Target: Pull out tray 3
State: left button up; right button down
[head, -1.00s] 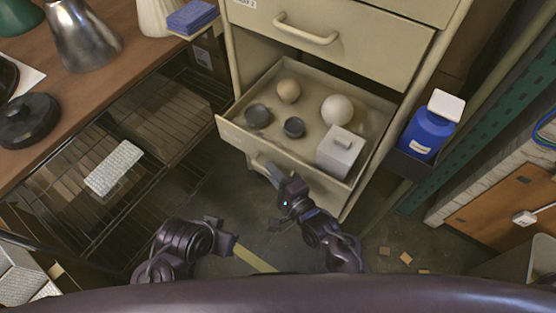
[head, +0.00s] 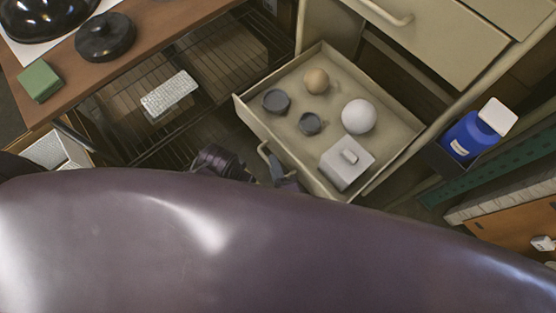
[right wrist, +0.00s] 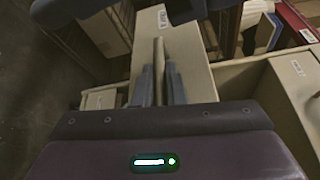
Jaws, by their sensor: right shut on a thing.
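A beige drawer (head: 395,150) stands pulled out of the beige cabinet, with its inside in sight. In it are a tan ball (head: 316,81), a white ball (head: 359,116), two small dark round dishes and a white lidded box (head: 346,163). Its front handle (head: 263,152) is partly hidden. My right gripper (head: 277,171) is at this handle, mostly behind my body. In the right wrist view its fingers (right wrist: 160,87) are shut on the handle bar (right wrist: 159,56). A label on the pale front there is too small to read surely. Part of my left arm (head: 220,161) shows left of the drawer; its fingers are not clear.
A closed drawer with a handle (head: 387,13) is above. A blue bottle (head: 468,137) with a white cap stands right of the open drawer. A wooden table (head: 150,22) with a green block (head: 39,81) and wire shelves (head: 215,60) lie left. My body hides the foreground.

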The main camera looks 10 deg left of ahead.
jog(key=c, duration=1.5)
grip_release()
